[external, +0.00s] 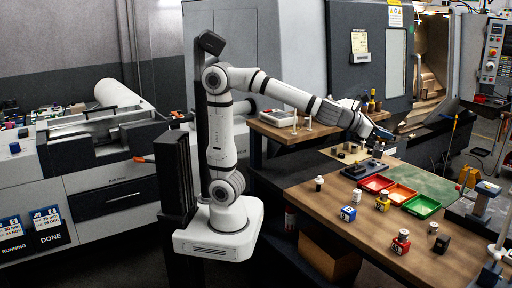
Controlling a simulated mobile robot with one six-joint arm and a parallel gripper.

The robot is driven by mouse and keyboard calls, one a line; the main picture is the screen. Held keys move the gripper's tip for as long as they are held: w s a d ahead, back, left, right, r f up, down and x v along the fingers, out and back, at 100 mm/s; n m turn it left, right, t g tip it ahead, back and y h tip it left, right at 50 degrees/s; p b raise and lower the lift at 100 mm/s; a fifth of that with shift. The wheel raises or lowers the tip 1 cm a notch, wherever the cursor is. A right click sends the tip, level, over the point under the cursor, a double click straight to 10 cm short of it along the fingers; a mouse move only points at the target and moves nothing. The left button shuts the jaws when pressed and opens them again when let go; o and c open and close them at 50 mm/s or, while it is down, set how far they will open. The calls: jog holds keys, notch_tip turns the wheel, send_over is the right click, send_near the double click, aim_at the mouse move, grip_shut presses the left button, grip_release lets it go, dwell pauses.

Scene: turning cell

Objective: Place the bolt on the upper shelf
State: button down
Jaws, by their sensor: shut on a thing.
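My gripper (381,137) is at the end of my outstretched arm, above the far part of the workbench and to the right of the raised shelf. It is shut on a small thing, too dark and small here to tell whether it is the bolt. The raised wooden shelf (275,131), apparently the upper shelf, stands behind the bench, left of my gripper. Small upright pale pieces (308,121) stand on it. I cannot pick out the bolt for certain anywhere in this view.
The wooden workbench (345,228) holds a red bin (376,183), an orange bin (400,194) and a green bin (421,206). A blue block (348,214), a yellow block (382,202) and a red block (401,242) stand nearby.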

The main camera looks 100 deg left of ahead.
notch_tip(320, 180, up, 7)
jog(key=shift+r, duration=0.1)
jog(key=s+a+n+g+y, duration=0.3)
jog(key=a+n+g+y, duration=0.25)
jog(key=a, duration=1.35)
jog(key=s+a+n+g+y, duration=0.2)
jog(key=a+n+g+y, duration=0.4)
jog(key=a, duration=1.4)
jog(key=s+a+n+g+h+b, duration=0.25)
jog(key=s+a+n+g, duration=0.9)
jog(key=s+a, duration=1.15)
jog(key=shift+t+h, duration=0.3)
jog(key=shift+s+d+f+p, duration=0.2)
jog(key=shift+f+p, duration=0.05)
jog(key=shift+f, duration=2.25)
jog(key=shift+s+d+f+p, duration=0.2)
jog(key=shift+f+p, duration=0.1)
jog(key=shift+f, duration=2.15)
jog(key=shift+s+d+f+p, duration=0.15)
jog(key=shift+s+f+p, duration=0.1)
jog(key=shift+f, duration=2.25)
